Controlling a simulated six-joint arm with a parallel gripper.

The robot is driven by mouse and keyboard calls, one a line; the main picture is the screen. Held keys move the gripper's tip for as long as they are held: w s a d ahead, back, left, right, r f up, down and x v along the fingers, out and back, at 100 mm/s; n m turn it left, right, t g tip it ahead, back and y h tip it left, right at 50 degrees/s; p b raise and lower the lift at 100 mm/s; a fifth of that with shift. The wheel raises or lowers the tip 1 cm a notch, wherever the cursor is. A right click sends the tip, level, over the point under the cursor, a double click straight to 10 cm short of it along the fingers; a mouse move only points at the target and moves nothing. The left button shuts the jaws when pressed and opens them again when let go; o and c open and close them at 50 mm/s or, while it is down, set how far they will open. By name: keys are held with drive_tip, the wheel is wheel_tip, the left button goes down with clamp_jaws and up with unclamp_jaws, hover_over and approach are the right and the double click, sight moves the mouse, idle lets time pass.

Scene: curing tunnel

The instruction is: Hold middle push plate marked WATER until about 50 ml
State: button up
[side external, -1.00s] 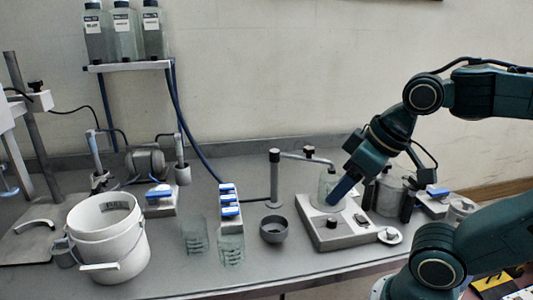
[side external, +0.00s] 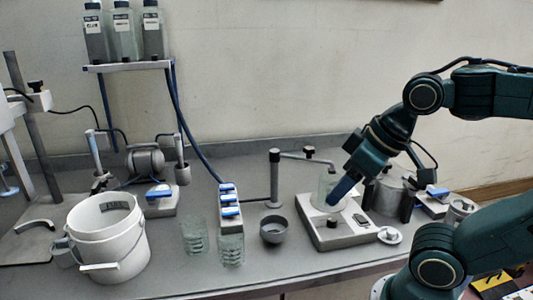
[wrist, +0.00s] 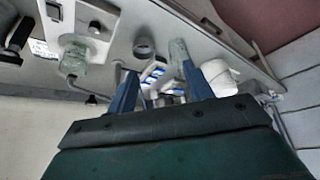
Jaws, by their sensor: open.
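The dispenser block (side external: 231,222) stands left of centre on the bench with three blue push plates stacked along its front; the middle push plate (side external: 229,199) lies between the other two. Its lettering is too small to read. A clear graduated beaker (side external: 231,252) stands at the block's front foot. My gripper (side external: 343,190) is well to the right of the block, in front of the hotplate's beaker in the side view. In the wrist view my gripper (wrist: 160,85) is open and empty, with the blue push plates (wrist: 151,74) seen beyond and between its fingers.
A second graduated beaker (side external: 194,236) and a grey bowl (side external: 273,229) flank the dispenser. A hotplate (side external: 340,238) carries a glass beaker (side external: 326,186). A white bucket (side external: 105,245) stands at left. A swing-arm stand (side external: 274,180) rises between block and hotplate. Bottles (side external: 125,38) sit on a shelf.

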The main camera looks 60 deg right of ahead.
drive_tip(key=shift+c, duration=0.2)
drive_tip(key=c, duration=0.7)
drive_tip(key=shift+w+r, duration=0.2)
clamp_jaws()
drive_tip(key=w+d+r+m+g, duration=0.1)
drive_tip(key=w+d+r+m, duration=0.15)
drive_tip(key=w+m, duration=0.55)
drive_tip(key=w+d+r+m+g, duration=0.1)
drive_tip(key=w+r+m+g, duration=0.3)
drive_tip(key=w, duration=0.6)
drive_tip(key=w+d+f+m, duration=0.3)
drive_tip(key=w+f+m, duration=0.3)
drive_tip(key=w, duration=0.3)
drive_tip(key=w+d+f+m, duration=0.3)
drive_tip(key=w+f+m, duration=0.2)
drive_tip(key=w+m, duration=0.4)
drive_tip(key=shift+f+g, duration=0.3)
drive_tip(key=shift+f, duration=0.05)
